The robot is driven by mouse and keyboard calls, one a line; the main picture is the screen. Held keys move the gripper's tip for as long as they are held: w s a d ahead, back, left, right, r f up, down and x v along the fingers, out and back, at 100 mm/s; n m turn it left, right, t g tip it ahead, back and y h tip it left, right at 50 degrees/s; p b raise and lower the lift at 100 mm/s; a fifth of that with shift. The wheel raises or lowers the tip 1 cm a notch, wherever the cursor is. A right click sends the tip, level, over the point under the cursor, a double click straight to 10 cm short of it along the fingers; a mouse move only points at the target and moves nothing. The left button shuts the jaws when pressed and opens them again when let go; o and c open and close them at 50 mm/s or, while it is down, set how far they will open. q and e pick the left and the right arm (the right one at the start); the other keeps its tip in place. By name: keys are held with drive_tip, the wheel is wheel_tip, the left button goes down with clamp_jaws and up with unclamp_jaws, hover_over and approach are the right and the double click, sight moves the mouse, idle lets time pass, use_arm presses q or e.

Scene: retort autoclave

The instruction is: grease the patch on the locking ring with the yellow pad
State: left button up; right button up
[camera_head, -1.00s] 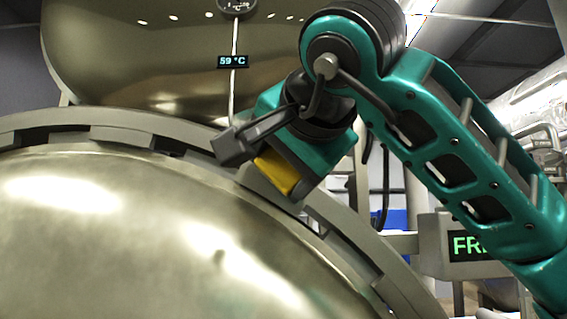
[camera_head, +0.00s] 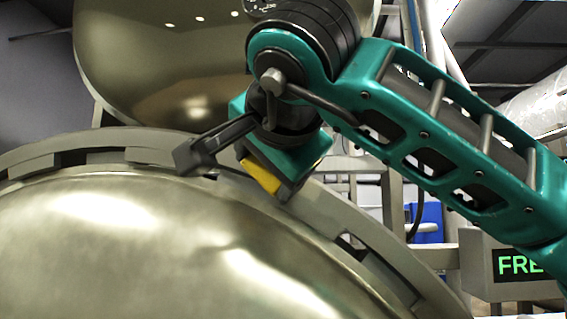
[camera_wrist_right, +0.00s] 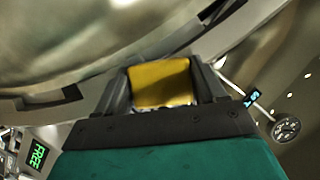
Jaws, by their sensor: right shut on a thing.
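My right gripper (camera_head: 262,182) is shut on the yellow pad (camera_head: 262,174), which shows between its fingers. In the right wrist view the pad (camera_wrist_right: 161,83) sits between the two dark fingers, close to the metal in front. In the head view the pad is over the upper right part of the locking ring (camera_head: 365,240), the grey notched band around the big domed door (camera_head: 130,245). I cannot tell whether the pad touches the ring. I cannot make out the patch in either view; my gripper and arm hide part of the ring. My left gripper is not in view.
A second rounded metal vessel (camera_head: 150,70) stands above and behind the ring. A green-lettered sign (camera_head: 518,265) is at the lower right.

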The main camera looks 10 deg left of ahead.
sight(243, 159)
drive_tip(key=shift+a+r, duration=0.3)
drive_tip(key=shift+a, duration=0.35)
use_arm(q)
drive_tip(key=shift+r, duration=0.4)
use_arm(e)
drive_tip(key=shift+a+r, duration=0.45)
drive_tip(key=shift+a, duration=0.35)
drive_tip(key=shift+a+r, duration=0.4)
drive_tip(key=shift+a, duration=0.35)
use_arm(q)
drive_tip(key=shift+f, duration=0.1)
use_arm(e)
drive_tip(key=shift+f, duration=0.1)
